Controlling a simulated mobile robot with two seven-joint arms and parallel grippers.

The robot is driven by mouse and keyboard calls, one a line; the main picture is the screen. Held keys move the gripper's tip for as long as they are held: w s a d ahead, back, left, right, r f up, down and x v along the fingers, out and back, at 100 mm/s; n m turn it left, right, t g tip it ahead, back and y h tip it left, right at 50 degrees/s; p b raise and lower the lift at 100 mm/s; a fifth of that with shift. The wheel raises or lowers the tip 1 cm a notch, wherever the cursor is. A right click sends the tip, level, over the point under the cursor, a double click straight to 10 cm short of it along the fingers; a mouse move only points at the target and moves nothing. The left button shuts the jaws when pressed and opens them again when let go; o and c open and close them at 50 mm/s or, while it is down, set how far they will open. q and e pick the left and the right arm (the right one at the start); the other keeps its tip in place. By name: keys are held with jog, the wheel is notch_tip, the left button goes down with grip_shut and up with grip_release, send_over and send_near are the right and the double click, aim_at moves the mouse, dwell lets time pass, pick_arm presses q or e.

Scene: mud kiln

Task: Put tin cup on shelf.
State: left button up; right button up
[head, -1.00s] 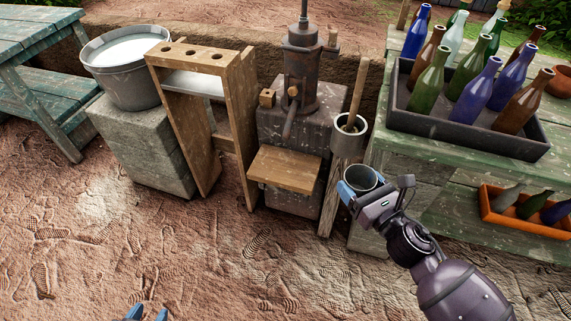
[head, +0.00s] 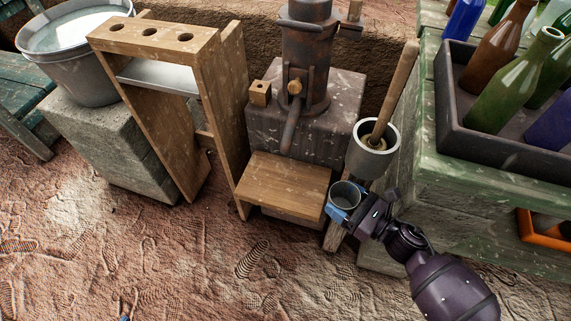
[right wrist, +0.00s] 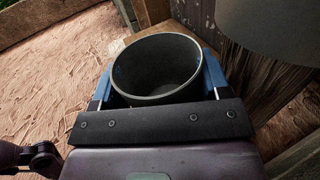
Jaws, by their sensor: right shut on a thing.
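The grey tin cup (head: 345,193) is held upright in my right gripper (head: 342,207). The right wrist view shows the cup (right wrist: 158,68) between the two blue fingers. The shelf appears to be the small wooden board (head: 285,185) fixed in front of the rusty pump. It is bare, and the cup is just right of its right edge in the head view; I cannot tell the height between them. Only a blue tip of my left gripper (head: 125,318) shows at the bottom edge.
A grey holder with a wooden-handled tool (head: 372,150) stands close behind the cup. The rusty pump (head: 306,60) rises behind the shelf. A wooden rack (head: 228,100) is left, and a green table (head: 440,190) with a bottle crate (head: 490,155) is right.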

jog(key=b+x, duration=0.2)
jog(key=x, duration=1.3)
jog(key=shift+a+f, duration=0.1)
jog(key=shift+x, duration=0.85)
jog(key=f+b, duration=0.2)
jog(key=f, duration=0.1)
jog(key=shift+w+a+f, duration=0.1)
jog(key=shift+a+f, duration=0.1)
jog(key=shift+f, duration=0.15)
pick_arm(q)
jog(key=shift+s+a+f+n+t, duration=0.1)
jog(key=shift+a+f+n+t, duration=0.25)
jog(key=shift+t, duration=0.35)
pick_arm(e)
jog(key=shift+w+r, duration=0.1)
jog(key=shift+r, duration=0.15)
pick_arm(q)
jog(key=shift+d, duration=0.1)
pick_arm(e)
jog(key=shift+f, duration=0.1)
jog(key=shift+f, duration=0.15)
jog(key=o, duration=0.9)
